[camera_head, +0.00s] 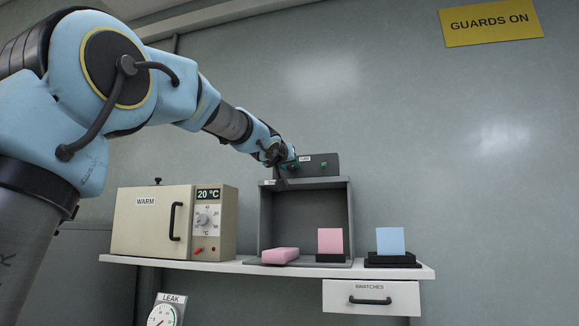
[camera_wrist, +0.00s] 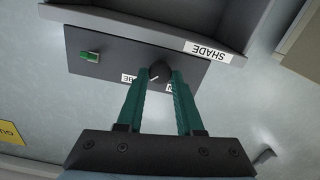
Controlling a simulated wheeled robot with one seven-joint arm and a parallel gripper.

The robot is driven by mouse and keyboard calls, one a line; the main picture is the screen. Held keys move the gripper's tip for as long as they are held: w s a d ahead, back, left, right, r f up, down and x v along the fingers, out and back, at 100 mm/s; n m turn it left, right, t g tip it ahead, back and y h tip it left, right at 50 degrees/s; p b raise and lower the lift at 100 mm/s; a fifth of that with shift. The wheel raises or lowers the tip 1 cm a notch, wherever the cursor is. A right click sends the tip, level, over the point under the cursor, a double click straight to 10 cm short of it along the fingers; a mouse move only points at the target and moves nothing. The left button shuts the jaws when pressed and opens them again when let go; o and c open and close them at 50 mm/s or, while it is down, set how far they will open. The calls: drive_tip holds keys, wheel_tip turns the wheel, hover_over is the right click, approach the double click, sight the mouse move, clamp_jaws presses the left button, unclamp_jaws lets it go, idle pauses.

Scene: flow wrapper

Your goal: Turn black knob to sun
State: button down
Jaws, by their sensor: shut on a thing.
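The black knob (camera_wrist: 159,70) sits on a dark control panel (camera_wrist: 110,58) in the wrist view, with the two teal fingers of my gripper (camera_wrist: 160,78) shut on its sides. A pale mark on the knob seems to point down-left, toward a label ending in "BE" (camera_wrist: 128,78). A second label (camera_wrist: 169,87), mostly hidden by the right finger, shows only a letter or so. In the head view, my gripper (camera_head: 281,158) is at the left end of the panel (camera_head: 325,164) and hides the knob.
A green switch (camera_wrist: 90,56) is on the same panel. A warm oven (camera_head: 150,225) stands left; a blue card (camera_head: 390,240) stands right.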

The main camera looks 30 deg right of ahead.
drive_tip(key=shift+f, duration=0.1)
drive_tip(key=n+b, duration=0.3)
drive_tip(key=n, duration=0.1)
drive_tip(key=shift+f, duration=0.15)
drive_tip(key=n+b, duration=0.3)
drive_tip(key=n, duration=0.2)
drive_tip(key=n+b, duration=0.1)
drive_tip(key=n, duration=0.3)
drive_tip(key=shift+n, duration=0.3)
drive_tip(key=shift+w+a+n, duration=0.1)
drive_tip(key=shift+n, duration=2.1)
drive_tip(key=c, duration=0.5)
unclamp_jaws()
drive_tip(key=shift+c, duration=0.2)
